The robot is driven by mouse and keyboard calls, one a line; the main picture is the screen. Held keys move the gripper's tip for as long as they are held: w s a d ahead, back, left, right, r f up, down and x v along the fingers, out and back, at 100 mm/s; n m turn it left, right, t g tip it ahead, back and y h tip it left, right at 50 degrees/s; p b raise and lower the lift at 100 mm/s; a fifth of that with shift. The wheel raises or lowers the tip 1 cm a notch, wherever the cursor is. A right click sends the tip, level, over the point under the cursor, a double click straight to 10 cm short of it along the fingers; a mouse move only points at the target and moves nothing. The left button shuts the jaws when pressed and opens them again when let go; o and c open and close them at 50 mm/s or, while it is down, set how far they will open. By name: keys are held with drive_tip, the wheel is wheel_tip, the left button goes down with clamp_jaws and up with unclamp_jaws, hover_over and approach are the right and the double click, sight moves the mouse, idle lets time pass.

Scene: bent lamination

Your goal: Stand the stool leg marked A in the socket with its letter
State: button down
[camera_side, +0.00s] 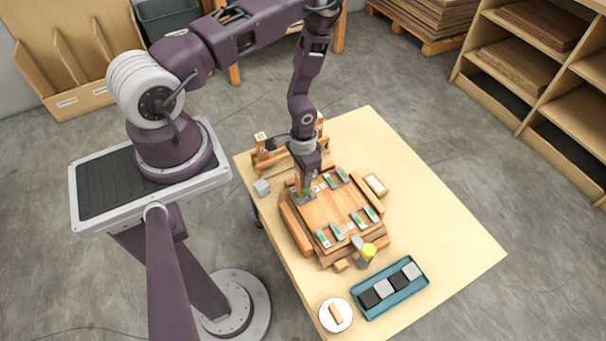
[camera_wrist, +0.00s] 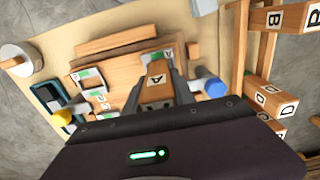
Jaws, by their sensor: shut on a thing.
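My gripper (camera_wrist: 160,88) is shut on a wooden leg (camera_wrist: 157,96) with a letter A on its end face. In the side view my gripper (camera_side: 303,188) points down at the far-left corner of the wooden stool seat (camera_side: 328,208). A green-and-white socket marking with an A (camera_wrist: 168,53) shows just beyond the held leg in the wrist view. The leg's lower end is hidden, so I cannot tell whether it is in the socket or above it. Other sockets with green marks (camera_side: 365,217) lie around the seat.
A wooden rack (camera_wrist: 262,90) holds legs marked B (camera_wrist: 297,17) and D (camera_wrist: 288,108). A yellow-capped item (camera_side: 369,250) stands at the seat's near edge. A teal tray (camera_side: 418,286) and a white round dish (camera_side: 327,324) lie nearer. The table's right side is clear.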

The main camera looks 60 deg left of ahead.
drive_tip(key=shift+c, duration=2.4)
unclamp_jaws()
drive_tip(key=shift+r, duration=3.55)
